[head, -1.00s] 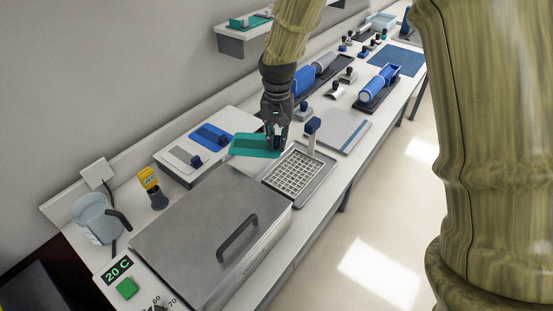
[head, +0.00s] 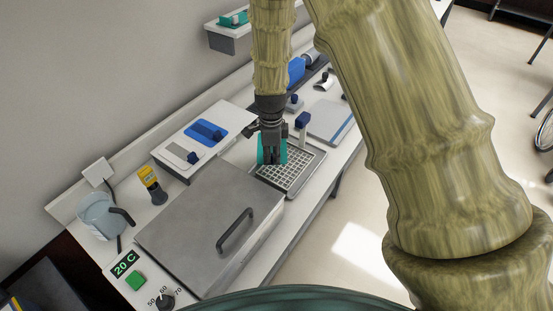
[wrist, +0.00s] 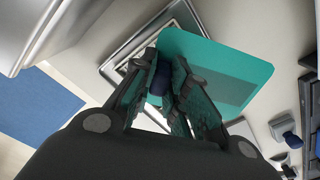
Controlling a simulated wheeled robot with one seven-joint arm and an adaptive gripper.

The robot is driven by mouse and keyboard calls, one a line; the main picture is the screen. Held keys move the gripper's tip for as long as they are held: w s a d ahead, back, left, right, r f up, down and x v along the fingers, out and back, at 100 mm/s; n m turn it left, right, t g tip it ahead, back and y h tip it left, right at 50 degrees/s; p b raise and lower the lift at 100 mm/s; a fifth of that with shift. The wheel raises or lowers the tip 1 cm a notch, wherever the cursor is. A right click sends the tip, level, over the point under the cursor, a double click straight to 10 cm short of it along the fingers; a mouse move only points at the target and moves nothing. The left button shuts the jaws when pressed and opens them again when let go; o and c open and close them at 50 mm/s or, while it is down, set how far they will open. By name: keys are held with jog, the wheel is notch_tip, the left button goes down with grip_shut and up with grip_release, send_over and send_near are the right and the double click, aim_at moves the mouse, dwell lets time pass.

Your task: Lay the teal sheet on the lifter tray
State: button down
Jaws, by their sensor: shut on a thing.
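The teal sheet (head: 264,149) hangs in my gripper (head: 271,159), at the left part of the lifter tray (head: 297,172) in the head view. In the wrist view, the sheet (wrist: 228,68) spreads out beyond the fingers, and my gripper (wrist: 160,82) is shut around its dark blue knob (wrist: 160,77). The sheet covers part of the tray, whose rim (wrist: 112,70) shows behind it in the wrist view. The tray is a pale grid in a grey frame with an upright blue-topped handle (head: 303,119). I cannot tell whether the sheet touches the grid.
A grey lidded bath (head: 190,225) with a dark handle stands in front of the tray. A white block (head: 205,140) with a blue sheet (head: 207,131) and a grey sheet (head: 180,152) is to the left. A grey board (head: 330,120) lies behind right.

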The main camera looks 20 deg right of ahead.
aim_at(276, 176)
jog(key=shift+s+d+f+m, duration=0.15)
jog(key=shift+f+m, duration=0.2)
jog(key=shift+m, duration=0.55)
jog(key=m, duration=0.1)
jog(key=f+m+p, duration=0.1)
jog(key=m, duration=0.1)
jog(key=shift+s+d+f+m+p, duration=0.2)
jog(key=shift+s+d+m+p, duration=0.15)
jog(key=shift+s+m, duration=0.05)
jog(key=shift+d+f+m, duration=0.15)
jog(key=shift+f+m, duration=0.3)
jog(key=shift+m, duration=0.35)
jog(key=shift+r+p, duration=0.1)
jog(key=shift+p, duration=0.35)
jog(key=shift+f+b, duration=0.6)
jog(key=shift+f, duration=0.75)
jog(key=shift+f, duration=0.75)
jog(key=c, duration=1.3)
grip_release()
jog(key=shift+o, duration=0.2)
